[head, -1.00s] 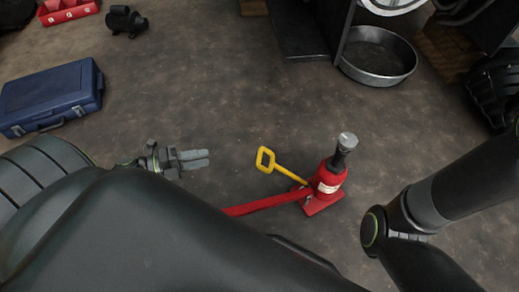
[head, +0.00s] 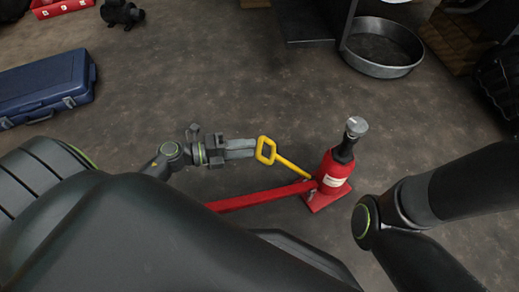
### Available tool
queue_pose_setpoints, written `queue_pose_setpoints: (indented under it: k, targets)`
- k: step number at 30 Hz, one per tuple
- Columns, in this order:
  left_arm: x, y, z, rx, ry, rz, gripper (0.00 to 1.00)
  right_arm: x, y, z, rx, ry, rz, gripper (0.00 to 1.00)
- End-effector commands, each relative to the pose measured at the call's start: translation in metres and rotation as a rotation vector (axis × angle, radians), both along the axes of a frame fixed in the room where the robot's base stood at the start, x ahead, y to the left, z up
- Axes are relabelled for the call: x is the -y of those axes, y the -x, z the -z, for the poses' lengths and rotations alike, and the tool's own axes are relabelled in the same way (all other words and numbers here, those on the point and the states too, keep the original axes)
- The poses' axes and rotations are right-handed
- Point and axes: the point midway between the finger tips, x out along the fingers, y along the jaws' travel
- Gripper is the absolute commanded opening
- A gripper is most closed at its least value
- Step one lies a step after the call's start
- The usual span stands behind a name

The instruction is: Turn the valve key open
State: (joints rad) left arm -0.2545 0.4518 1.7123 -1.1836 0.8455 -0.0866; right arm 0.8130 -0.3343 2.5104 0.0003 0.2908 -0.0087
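The valve key is a yellow bar (head: 290,167) with a looped handle at its left end. It slants down to the base of a red bottle jack (head: 333,172), which stands upright on the floor in the head view. My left gripper (head: 254,148) comes in from the left, with its fingertips right at the left edge of the yellow loop. Its two fingers lie close together; I cannot tell whether they touch the loop or have any of it between them. My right gripper is out of view; only my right arm shows at the right.
A red bar (head: 262,196) runs left from the jack along the floor. A round metal pan (head: 382,70) lies at the upper right, and a blue case (head: 45,88) at the left. The floor between them is mostly clear.

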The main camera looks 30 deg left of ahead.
Motion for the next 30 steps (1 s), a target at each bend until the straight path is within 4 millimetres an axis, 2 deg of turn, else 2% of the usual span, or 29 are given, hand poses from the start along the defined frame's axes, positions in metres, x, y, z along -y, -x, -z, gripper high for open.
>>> queue_pose_setpoints:
  k: [3, 9, 20, 28, 30]
  targets:
    - [0.015, -0.013, 0.004, 0.004, 0.002, -0.001, 0.36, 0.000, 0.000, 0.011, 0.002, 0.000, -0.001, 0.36]
    - [0.029, -0.026, 0.006, 0.001, 0.001, 0.000, 0.36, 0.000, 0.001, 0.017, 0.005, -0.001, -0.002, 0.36]
    - [0.033, -0.029, 0.005, 0.000, 0.000, 0.000, 0.36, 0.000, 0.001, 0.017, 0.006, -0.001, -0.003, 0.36]
    - [0.033, -0.029, 0.005, -0.001, -0.001, 0.000, 0.02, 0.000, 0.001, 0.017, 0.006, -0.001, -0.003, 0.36]
    - [0.032, -0.028, 0.005, -0.001, -0.001, 0.000, 0.00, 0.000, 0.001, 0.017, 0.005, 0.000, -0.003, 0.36]
